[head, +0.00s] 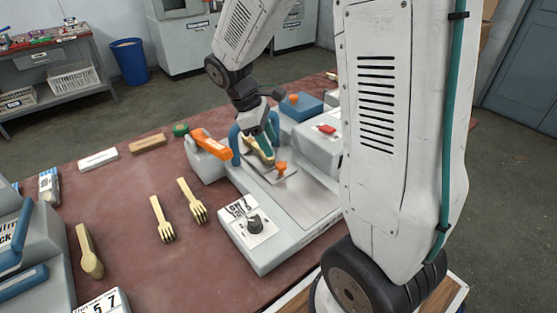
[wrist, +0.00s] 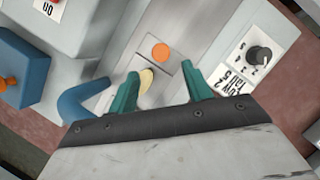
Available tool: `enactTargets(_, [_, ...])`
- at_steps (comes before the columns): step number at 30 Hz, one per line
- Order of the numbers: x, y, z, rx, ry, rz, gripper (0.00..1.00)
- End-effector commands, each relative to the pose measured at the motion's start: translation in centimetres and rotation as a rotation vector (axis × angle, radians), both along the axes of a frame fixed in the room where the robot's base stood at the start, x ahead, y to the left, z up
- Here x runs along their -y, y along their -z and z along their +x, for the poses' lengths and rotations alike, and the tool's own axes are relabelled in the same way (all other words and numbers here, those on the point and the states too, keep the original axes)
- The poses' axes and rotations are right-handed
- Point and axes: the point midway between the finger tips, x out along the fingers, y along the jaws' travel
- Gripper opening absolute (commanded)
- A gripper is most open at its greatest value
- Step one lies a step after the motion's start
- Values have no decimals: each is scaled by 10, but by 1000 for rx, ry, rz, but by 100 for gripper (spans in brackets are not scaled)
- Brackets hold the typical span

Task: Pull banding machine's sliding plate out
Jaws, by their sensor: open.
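The grey banding machine (head: 262,240) stands on the red-brown table. Its metal sliding plate (head: 270,178) carries an upright orange knob (head: 282,168). A pale wooden piece (head: 258,156) lies at the back of the plate, partly hidden by my gripper (head: 262,142). In the wrist view, the teal fingers of my gripper (wrist: 162,87) are spread apart. The orange knob (wrist: 160,53) shows beyond the fingertips, roughly midway between them, and no finger touches it there. The wooden piece's rounded end (wrist: 146,78) shows beside the left finger.
A blue arch (head: 235,145) and an orange handle (head: 210,143) stand close left of my gripper. A blue block (head: 303,108) and a red button (head: 327,128) sit behind. A black dial (head: 255,222) is at the front. Two wooden forks (head: 193,201) lie left.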

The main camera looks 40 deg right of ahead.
Motion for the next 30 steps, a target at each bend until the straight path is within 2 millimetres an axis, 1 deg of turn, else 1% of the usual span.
enactTargets(9, [13, 45, -15, -4, 2, 1, 49])
enactTargets(12, [16, 56, -17, -1, 3, 0, 49])
enactTargets(17, [19, 66, -20, -1, 3, 1, 49])
enactTargets(24, [19, 67, -20, 1, 3, 1, 49])
enactTargets(25, [19, 67, -20, 1, 3, 1, 47])
enactTargets(26, [19, 67, -20, 1, 3, 1, 38])
enactTargets(27, [19, 67, -20, 1, 3, 1, 27])
enactTargets(29, [19, 67, -20, 1, 3, 1, 11])
enactTargets(30, [19, 67, -20, 1, 3, 1, 0])
